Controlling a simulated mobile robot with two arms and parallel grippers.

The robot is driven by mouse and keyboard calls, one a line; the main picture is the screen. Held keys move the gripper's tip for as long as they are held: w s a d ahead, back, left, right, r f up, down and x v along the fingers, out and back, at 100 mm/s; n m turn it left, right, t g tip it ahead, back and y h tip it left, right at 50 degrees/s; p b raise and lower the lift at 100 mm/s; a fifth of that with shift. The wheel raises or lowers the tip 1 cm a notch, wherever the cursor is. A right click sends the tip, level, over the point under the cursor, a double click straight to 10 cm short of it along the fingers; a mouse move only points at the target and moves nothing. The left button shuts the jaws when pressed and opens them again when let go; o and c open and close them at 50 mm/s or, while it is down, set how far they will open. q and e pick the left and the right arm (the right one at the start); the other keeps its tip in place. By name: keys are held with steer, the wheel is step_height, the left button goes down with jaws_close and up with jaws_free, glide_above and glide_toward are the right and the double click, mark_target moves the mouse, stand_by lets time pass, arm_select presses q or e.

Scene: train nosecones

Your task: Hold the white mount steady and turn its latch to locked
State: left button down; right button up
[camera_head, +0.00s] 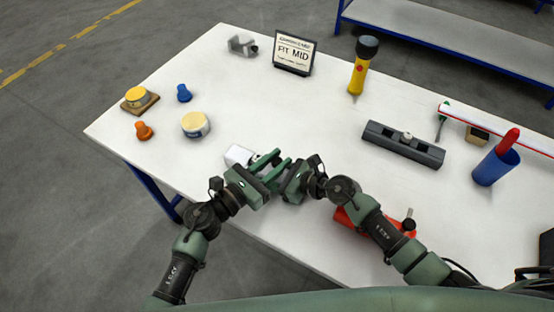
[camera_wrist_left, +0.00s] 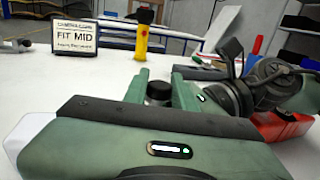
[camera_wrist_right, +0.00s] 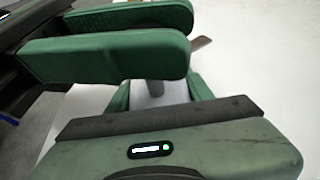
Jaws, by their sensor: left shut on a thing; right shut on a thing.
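The white mount (camera_head: 238,155) is at the table's near left, mostly hidden by my left gripper (camera_head: 284,162). A white corner of it also shows in the left wrist view (camera_wrist_left: 32,138). My left gripper's fingers are apart around something; a dark round knob (camera_wrist_left: 159,90) shows between them in the left wrist view. My right gripper (camera_head: 287,186) faces it from the right, very close to it. In the right wrist view its fingertips (camera_wrist_right: 160,92) flank a small grey upright piece (camera_wrist_right: 155,88), seemingly the latch. My left gripper's fingers cover much of that view. The latch's angle cannot be read.
A red item (camera_head: 350,222) lies under my right arm. A round pot (camera_head: 196,124), blue peg (camera_head: 183,92) and orange peg (camera_head: 144,130) stand left. A dark grey fixture (camera_head: 385,138), yellow flashlight (camera_head: 361,70) and blue cup (camera_head: 497,167) stand right. A FIT MID sign (camera_head: 294,53) stands behind.

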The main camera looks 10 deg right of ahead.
arm_select(q)
steer(key=shift+n+t+y, duration=1.5)
steer(key=shift+t+y, duration=0.2)
steer(key=shift+w, duration=0.1)
steer(key=c, duration=1.1)
jaws_free()
steer(key=v, duration=1.2)
steer(key=shift+d, duration=0.1)
steer(key=shift+c, duration=0.3)
